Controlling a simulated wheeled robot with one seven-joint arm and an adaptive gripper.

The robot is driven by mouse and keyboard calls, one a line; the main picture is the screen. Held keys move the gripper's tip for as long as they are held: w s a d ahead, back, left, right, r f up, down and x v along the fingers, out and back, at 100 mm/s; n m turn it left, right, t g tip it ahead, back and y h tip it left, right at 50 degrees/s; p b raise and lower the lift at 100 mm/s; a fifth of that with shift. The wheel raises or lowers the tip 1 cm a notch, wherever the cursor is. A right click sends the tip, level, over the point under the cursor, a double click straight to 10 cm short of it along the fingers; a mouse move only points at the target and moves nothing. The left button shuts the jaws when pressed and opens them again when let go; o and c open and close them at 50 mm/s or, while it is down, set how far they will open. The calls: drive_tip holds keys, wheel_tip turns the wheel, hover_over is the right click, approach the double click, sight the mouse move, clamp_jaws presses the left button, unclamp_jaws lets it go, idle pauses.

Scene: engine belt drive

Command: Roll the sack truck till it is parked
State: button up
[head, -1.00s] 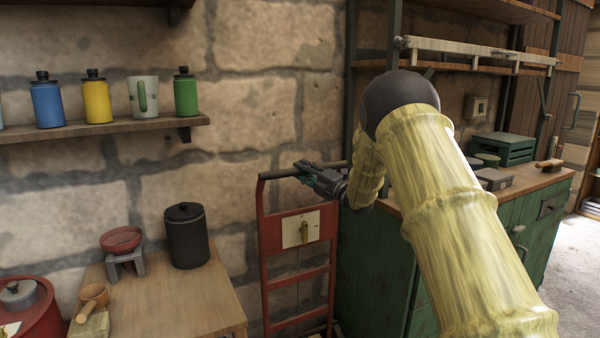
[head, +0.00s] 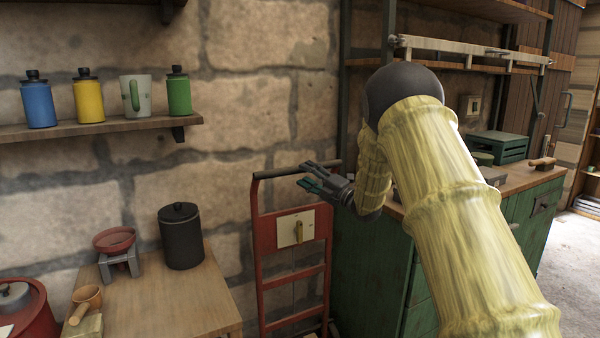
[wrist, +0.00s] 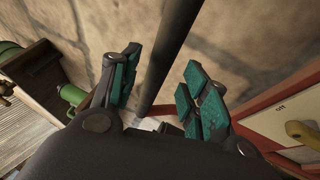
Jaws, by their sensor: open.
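The red sack truck (head: 263,240) stands upright against the stone wall, between the wooden table and the green cabinet. Its dark handle bar (head: 281,172) runs across its top. My gripper (head: 308,177) is open at the handle, in front of the truck, with its teal-padded fingers spread. In the wrist view the dark bar (wrist: 165,60) runs between the two open fingers in the picture, and neither finger is seen closed on it. A pale plate (head: 296,229) with a yellowish knob sits on the truck's frame. The truck's wheels and foot are out of view.
A wooden table (head: 170,300) with a black canister (head: 181,236) stands to the left. The green cabinet (head: 372,265) is close on the right, partly behind my arm. A shelf (head: 95,130) with bottles and a mug hangs on the wall. Open floor (head: 570,250) shows at far right.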

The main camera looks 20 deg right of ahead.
drive_tip(key=v, duration=0.7)
drive_tip(key=shift+s+d, duration=0.15)
idle(1.1)
